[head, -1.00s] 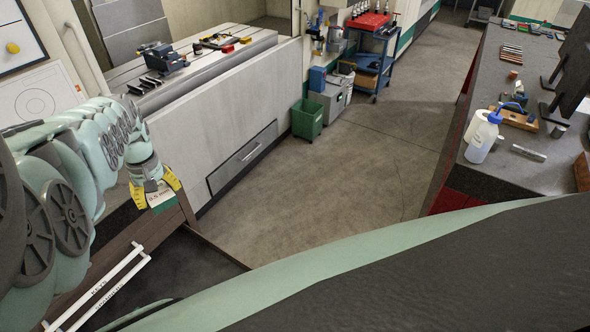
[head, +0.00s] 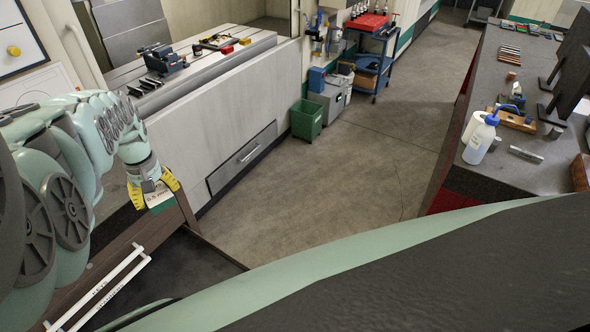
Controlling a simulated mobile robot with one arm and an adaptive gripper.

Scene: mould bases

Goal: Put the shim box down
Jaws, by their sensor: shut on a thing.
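My gripper (head: 156,192) is at the left, with yellow fingers pointing down. It is shut on the shim box (head: 160,202), a small white box with a green lower edge and dark print. The box is partly hidden by the fingers. It hangs by the brown edge of a dark-topped surface (head: 193,262) at the lower left. I cannot tell whether the box touches anything beneath it.
A machine bed (head: 215,60) with a vise stands behind. A green bin (head: 306,120) is on the floor. A grey bench (head: 480,170) with bottles is at the right. The floor between is clear.

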